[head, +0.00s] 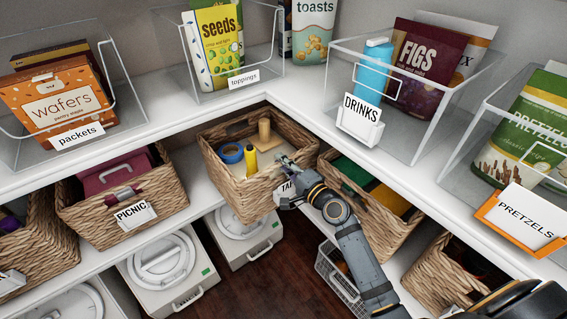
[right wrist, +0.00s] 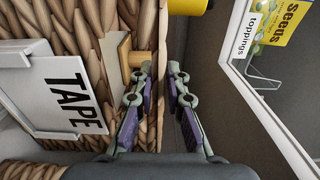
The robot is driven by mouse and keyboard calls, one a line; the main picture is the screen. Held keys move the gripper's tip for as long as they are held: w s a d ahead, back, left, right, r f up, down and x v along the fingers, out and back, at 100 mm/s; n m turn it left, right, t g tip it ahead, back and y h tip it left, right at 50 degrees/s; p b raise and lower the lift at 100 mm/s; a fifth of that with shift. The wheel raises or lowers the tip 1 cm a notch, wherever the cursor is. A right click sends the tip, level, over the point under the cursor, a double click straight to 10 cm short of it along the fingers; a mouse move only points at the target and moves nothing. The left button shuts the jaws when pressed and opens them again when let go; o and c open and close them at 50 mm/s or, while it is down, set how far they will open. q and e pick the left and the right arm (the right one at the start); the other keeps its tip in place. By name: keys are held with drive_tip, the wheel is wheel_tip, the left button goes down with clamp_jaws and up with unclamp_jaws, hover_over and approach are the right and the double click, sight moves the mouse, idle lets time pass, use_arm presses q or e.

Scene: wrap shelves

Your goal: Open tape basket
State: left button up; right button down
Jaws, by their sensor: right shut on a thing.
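The tape basket (head: 237,184) is a woven wicker basket in the inner corner of the lower shelf. Its open top shows a blue tape roll (head: 230,153), a yellow item (head: 251,158) and a tan roll (head: 264,130). My right gripper (head: 287,168) is at its label side, partly covering the tag. In the right wrist view the fingers (right wrist: 160,92) straddle the wicker rim and are shut on it, beside the white TAPE tag (right wrist: 68,95) and a tan clip (right wrist: 132,58). My left gripper is not in view.
The picnic basket (head: 165,190) stands to the left and another wicker basket (head: 345,195) close to the right. The upper shelf above carries clear bins, including drinks (head: 425,148) and toppings (head: 205,97). White lidded boxes (head: 250,250) stand below, with bare floor in front.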

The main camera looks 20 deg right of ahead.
drive_tip(key=c, duration=1.3)
unclamp_jaws()
drive_tip(key=v, duration=0.7)
drive_tip(key=shift+s, duration=0.2)
